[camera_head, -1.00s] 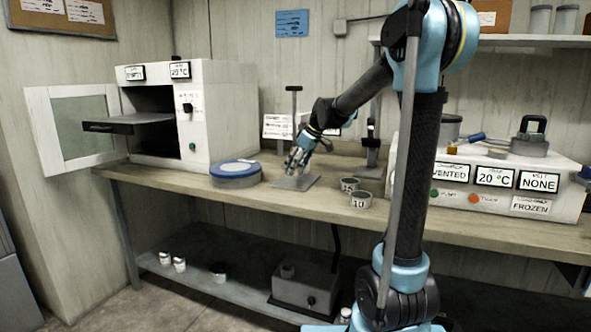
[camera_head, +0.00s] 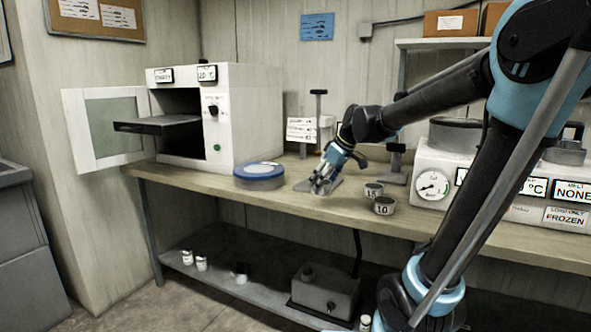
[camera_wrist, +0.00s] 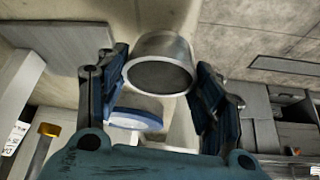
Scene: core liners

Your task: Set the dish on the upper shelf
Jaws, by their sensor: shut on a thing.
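The dish (camera_wrist: 160,70) is a small round silvery vessel with a dark round face. In the wrist view it sits between the two finger pads of my gripper (camera_wrist: 162,88). My gripper is shut on it. In the head view my gripper (camera_head: 322,184) is low over the bench, to the right of the blue-lidded round container; the dish is too small to make out there. The oven (camera_head: 215,120) stands open at the left, with a dark shelf plate (camera_head: 158,125) sticking out of it. A wall shelf (camera_head: 440,43) carries boxes at the upper right.
Small cups marked 15 (camera_head: 372,189) and 10 (camera_head: 384,206) stand right of my gripper. The blue-lidded container (camera_head: 259,172) is to its left. The open oven door (camera_head: 112,125) juts left. A white control box (camera_head: 435,180) fills the bench's right side.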

